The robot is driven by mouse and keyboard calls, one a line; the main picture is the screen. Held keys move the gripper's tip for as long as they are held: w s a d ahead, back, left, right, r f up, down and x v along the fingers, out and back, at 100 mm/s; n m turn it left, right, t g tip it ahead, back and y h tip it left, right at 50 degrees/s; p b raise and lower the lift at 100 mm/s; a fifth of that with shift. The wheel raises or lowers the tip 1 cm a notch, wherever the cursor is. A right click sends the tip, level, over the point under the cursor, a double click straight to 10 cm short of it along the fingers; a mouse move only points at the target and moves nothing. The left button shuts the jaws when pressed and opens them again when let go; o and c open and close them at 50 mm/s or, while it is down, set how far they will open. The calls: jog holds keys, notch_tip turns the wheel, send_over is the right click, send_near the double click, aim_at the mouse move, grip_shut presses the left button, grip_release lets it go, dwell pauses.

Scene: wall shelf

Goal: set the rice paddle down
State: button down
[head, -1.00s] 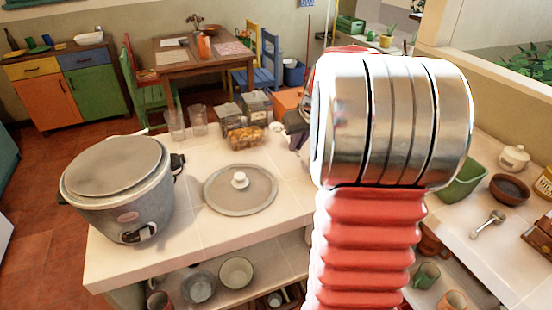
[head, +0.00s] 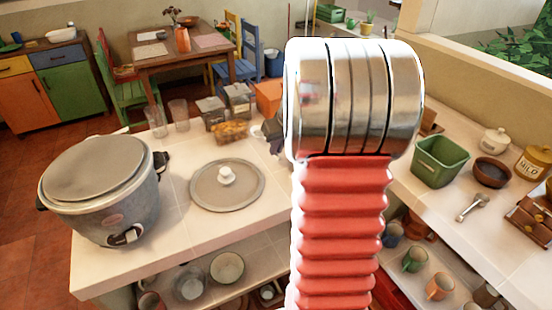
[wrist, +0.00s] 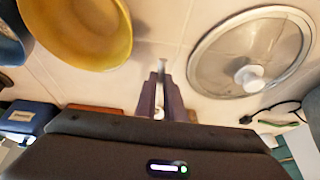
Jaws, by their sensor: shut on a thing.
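My gripper (wrist: 161,92) points at the white tiled counter in the wrist view, its two dark purple fingers shut close together. A narrow pale piece of the rice paddle (wrist: 162,68) shows blurred between the fingertips; the rest of the paddle is hidden. I cannot tell whether it touches the counter. In the head view my red and silver arm covers most of the gripper and the paddle. The white tiled counter (head: 185,240) lies below, with a round lid (head: 228,197) on it. The lid is right of the fingers in the wrist view (wrist: 222,75).
A rice cooker (head: 105,205) stands at the counter's left end. Glasses, jars and an orange snack pack (head: 229,132) stand at the back. A yellow bowl (wrist: 85,30) is close left of the fingers. A green tub (head: 440,162) stands on the right counter. Bare tiles separate cooker and lid.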

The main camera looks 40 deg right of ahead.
aim_at(278, 155)
jog(key=shift+f, duration=0.45)
jog(key=shift+f, duration=1.75)
jog(key=c, duration=1.8)
grip_release()
jog(key=shift+f, duration=0.1)
jog(key=shift+c, duration=0.2)
jog(key=v, duration=1.2)
